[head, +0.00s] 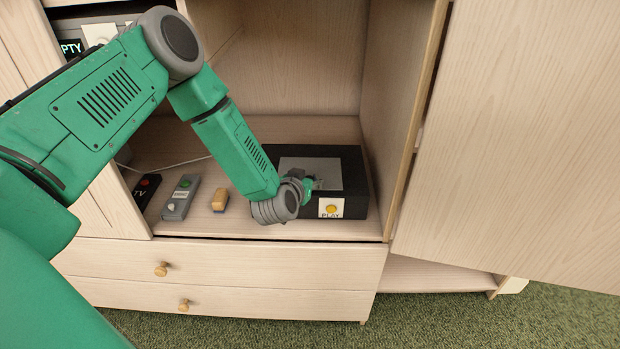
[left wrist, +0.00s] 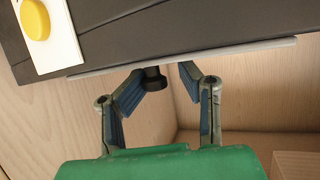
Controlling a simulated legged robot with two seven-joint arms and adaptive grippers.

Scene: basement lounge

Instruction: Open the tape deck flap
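The black tape deck (head: 353,180) sits on the cabinet shelf, with a yellow PLAY button (head: 331,209) on its front. Its grey flap (head: 322,165) lies on top, partly hidden by my left gripper (head: 308,184). In the left wrist view the deck (left wrist: 150,30) fills the top, and the flap shows as a thin grey edge (left wrist: 220,52). My left gripper (left wrist: 160,75) is open there, its two fingers apart. A small dark knob (left wrist: 153,79) shows between the fingertips; I cannot tell whether they touch it. My right gripper is out of view.
Drawers (head: 230,265) are below.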

